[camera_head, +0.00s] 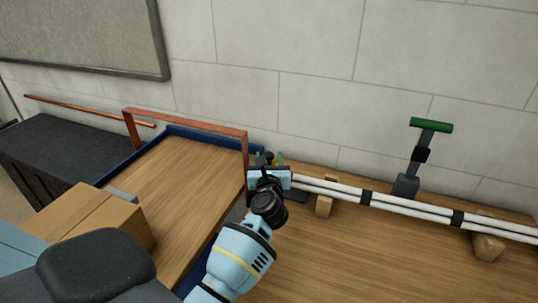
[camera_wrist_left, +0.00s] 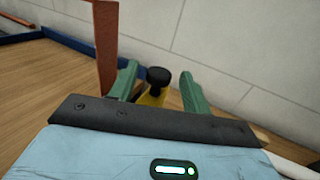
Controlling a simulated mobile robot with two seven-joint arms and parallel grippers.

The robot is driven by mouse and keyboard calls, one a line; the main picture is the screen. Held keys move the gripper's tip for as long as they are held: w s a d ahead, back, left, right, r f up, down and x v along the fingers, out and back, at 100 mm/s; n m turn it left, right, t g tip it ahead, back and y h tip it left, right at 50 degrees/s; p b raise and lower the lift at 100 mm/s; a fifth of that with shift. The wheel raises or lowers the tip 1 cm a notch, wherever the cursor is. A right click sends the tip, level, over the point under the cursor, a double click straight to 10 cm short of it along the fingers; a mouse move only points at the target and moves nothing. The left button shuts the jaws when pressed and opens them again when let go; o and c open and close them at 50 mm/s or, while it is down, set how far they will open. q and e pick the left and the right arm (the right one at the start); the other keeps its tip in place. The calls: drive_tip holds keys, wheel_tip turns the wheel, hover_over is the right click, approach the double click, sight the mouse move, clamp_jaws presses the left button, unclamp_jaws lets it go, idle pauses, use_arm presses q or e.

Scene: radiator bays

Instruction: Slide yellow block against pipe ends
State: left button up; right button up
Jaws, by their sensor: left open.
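The yellow block (camera_wrist_left: 151,97) with a black knob on top (camera_wrist_left: 159,76) shows in the left wrist view between the green fingers of my left gripper (camera_head: 271,160). The fingers stand open, one on each side of it, with a visible gap to the knob. In the head view my gripper and wrist mostly hide the block. The white pipes (camera_head: 410,207) run right from beside my gripper, and their left ends are close to it. Whether the block touches the pipe ends cannot be told. My right gripper is not in view.
Wooden supports (camera_head: 324,205) hold the pipes above the bench. A stand with a green handle (camera_head: 431,125) rises behind them. A blue-edged wooden tray with a copper-coloured frame (camera_head: 187,119) and a cardboard box (camera_head: 103,218) are left. The bench front is clear.

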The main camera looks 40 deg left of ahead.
use_arm(q)
drive_tip(key=shift+x, duration=1.3)
drive_tip(key=shift+c, duration=0.3)
clamp_jaws()
